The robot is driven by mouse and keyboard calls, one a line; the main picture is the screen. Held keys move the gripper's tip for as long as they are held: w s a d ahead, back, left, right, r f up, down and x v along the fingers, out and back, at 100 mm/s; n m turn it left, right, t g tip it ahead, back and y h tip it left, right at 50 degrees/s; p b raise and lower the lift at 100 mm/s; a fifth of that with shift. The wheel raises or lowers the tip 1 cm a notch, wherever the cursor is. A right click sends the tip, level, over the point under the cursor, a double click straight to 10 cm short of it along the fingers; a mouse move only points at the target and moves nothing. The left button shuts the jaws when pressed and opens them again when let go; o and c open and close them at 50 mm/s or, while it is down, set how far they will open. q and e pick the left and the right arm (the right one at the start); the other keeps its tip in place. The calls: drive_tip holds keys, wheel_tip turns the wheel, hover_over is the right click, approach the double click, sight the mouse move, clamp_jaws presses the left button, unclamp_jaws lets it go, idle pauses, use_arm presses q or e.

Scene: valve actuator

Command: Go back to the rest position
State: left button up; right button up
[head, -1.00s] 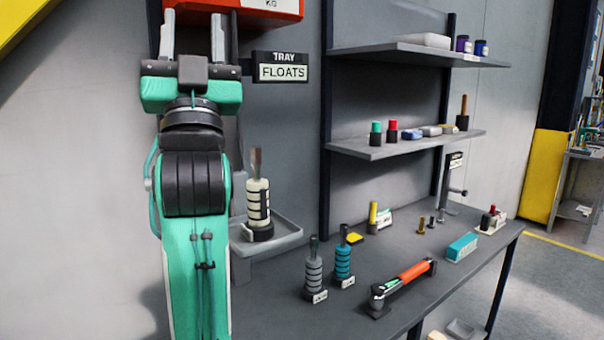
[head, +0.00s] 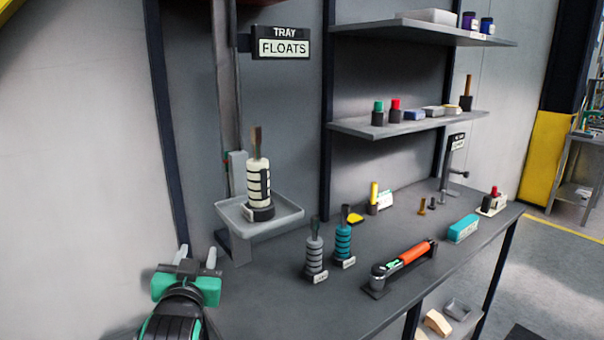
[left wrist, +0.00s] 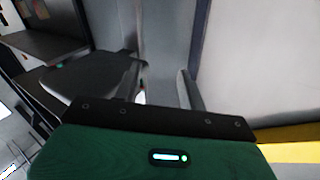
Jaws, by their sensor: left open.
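My left gripper (head: 197,258) is low at the left of the head view, with its two fingers apart and nothing between them. It stands in front of the bench's left end, below and to the left of the grey tray (head: 284,226). In the left wrist view the fingers (left wrist: 160,85) also show apart and empty. My right gripper is not in view.
A cream ringed float (head: 258,185) stands upright on the tray under the FLOATS sign (head: 281,47). Grey (head: 314,256) and teal (head: 343,243) ringed pieces and an orange-handled tool (head: 405,262) are on the bench (head: 290,310). Shelves (head: 410,124) hang behind.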

use_arm(q)
drive_tip(key=s+a+f+g, duration=0.15)
drive_tip(key=s+f, duration=0.25)
drive_tip(key=f, duration=0.4)
drive_tip(key=s+f+g+h, duration=0.1)
drive_tip(key=s+f+g, duration=0.2)
drive_tip(key=s+f, duration=0.3)
drive_tip(key=s+f+g, duration=0.3)
drive_tip(key=f, duration=0.6)
drive_tip(key=s+a+f+m+g+h, duration=0.1)
drive_tip(key=s+f+g, duration=0.4)
drive_tip(key=s, duration=0.5)
drive_tip(key=s+f+g, duration=0.2)
drive_tip(key=s+f, duration=0.5)
drive_tip(key=s, duration=0.4)
wheel_tip(320, 180, down, 25)
drive_tip(key=g+p, duration=0.1)
drive_tip(key=p, duration=0.2)
drive_tip(key=s+a+f+g+p, duration=0.1)
drive_tip(key=s+a+f+p, duration=0.2)
drive_tip(key=s+f, duration=1.6)
drive_tip(key=shift+a+m+g, duration=0.2)
drive_tip(key=shift+m+g, duration=0.1)
drive_tip(key=shift+g, duration=0.05)
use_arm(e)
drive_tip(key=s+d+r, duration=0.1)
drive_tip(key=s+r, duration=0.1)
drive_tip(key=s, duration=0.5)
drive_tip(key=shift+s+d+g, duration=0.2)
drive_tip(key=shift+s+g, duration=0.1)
